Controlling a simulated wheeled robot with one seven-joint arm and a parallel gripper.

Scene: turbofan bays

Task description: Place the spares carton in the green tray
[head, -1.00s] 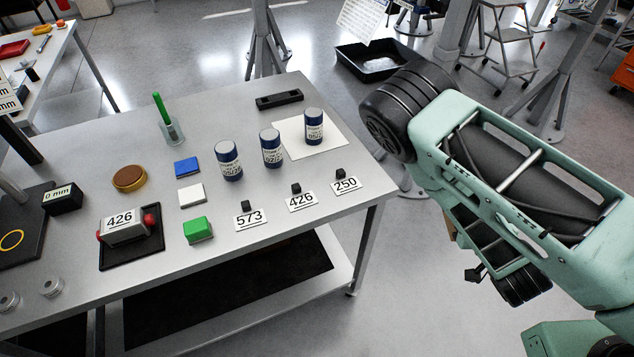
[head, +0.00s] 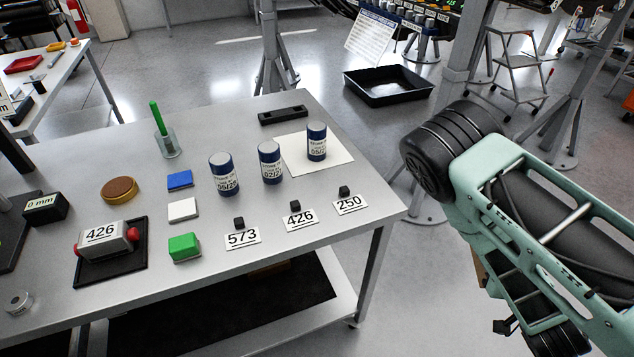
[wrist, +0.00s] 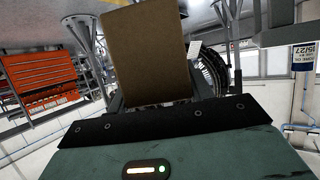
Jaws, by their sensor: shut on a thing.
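The spares carton (wrist: 145,50), a plain brown box, stands up in the wrist view. My gripper (wrist: 155,103) is shut on it; its fingertips are mostly hidden behind the carton and the dark wrist edge. In the head view only a thin brown sliver, perhaps the carton, shows beside my arm at the right; the gripper itself is hidden there. I see no green tray in either view.
A grey table (head: 345,245) at left and middle holds blue cans, a green block (head: 184,247), number cards and a black tray (head: 140,268). A larger black tray (head: 388,100) lies on the floor behind. Stand legs and a stepladder (head: 515,75) stand at back right.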

